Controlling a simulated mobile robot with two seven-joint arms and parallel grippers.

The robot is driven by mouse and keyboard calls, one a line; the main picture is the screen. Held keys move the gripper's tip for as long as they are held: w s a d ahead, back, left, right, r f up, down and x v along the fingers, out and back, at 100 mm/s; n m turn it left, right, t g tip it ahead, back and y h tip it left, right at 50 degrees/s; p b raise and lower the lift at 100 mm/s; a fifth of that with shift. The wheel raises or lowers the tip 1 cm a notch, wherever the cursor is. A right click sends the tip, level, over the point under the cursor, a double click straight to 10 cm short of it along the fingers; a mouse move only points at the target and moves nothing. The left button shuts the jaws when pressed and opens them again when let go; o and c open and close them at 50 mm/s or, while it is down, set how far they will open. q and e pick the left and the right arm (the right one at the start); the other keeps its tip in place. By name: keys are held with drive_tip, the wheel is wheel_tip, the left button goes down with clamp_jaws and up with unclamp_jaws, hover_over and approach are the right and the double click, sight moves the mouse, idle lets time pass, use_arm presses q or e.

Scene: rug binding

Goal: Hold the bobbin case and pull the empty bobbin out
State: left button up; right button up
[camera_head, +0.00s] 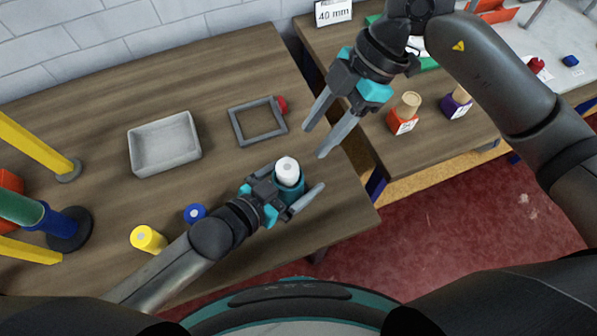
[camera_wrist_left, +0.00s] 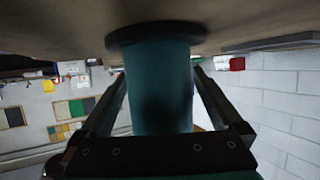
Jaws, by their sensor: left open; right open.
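The teal bobbin case (camera_head: 289,183) stands upright near the table's right front edge, with a white bobbin (camera_head: 288,168) showing at its top. My left gripper (camera_head: 300,182) is open, its fingers to either side of the case. In the left wrist view the case (camera_wrist_left: 160,85) with its dark base flange (camera_wrist_left: 156,33) stands between the two spread fingers, with gaps visible beside it. My right gripper (camera_head: 314,141) is open and empty, above and to the right of the case, apart from the bobbin.
A grey tray (camera_head: 165,145) and a square grey frame with a red knob (camera_head: 258,122) lie behind. A yellow spool (camera_head: 148,238) and a blue spool (camera_head: 195,213) stand left, by my left arm. Orange and purple holders with wooden tops (camera_head: 404,115) stand on the right table.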

use_arm(q)
drive_tip(key=shift+w+d+f, duration=0.15)
drive_tip(key=shift+w+d, duration=0.1)
drive_tip(key=shift+c, duration=0.2)
